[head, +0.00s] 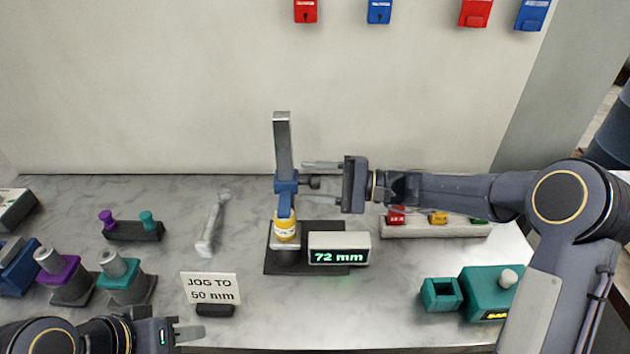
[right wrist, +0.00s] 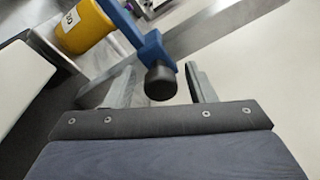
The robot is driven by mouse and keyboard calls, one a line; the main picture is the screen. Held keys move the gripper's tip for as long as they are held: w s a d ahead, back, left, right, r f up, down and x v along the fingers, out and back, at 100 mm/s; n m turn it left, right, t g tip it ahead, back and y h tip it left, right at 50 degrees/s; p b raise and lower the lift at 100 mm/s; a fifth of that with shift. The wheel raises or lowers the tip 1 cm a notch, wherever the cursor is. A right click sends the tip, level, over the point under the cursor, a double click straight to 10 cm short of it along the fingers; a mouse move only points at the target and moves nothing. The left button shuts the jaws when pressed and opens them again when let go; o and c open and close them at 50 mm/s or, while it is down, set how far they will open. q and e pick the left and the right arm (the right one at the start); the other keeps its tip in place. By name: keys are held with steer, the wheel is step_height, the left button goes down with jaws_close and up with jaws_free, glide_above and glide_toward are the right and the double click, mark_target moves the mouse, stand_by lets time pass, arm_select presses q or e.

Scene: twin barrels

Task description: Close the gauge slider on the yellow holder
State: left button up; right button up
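The height gauge's blue slider (head: 286,184) sits on an upright grey column (head: 283,140) above the yellow holder (head: 285,229). A black knob sticks out of the slider toward the right; it shows in the right wrist view (right wrist: 161,82). My right gripper (head: 322,182) comes in from the right. Its fingers are open, one on each side of the knob, with visible gaps. The yellow holder also shows in the right wrist view (right wrist: 82,25). My left gripper (head: 188,331) is low at the left front, away from the gauge; its finger opening is unclear.
A display (head: 339,248) reads 72 mm beside the gauge base. A sign (head: 210,287) reads "JOG TO 50 mm". A wrench-like tool (head: 212,223) lies left of the gauge. Teal boxes (head: 488,290) stand at the right front.

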steer(key=d, duration=0.7)
steer(key=shift+s+d+b, duration=0.4)
steer(key=shift+b, duration=0.05)
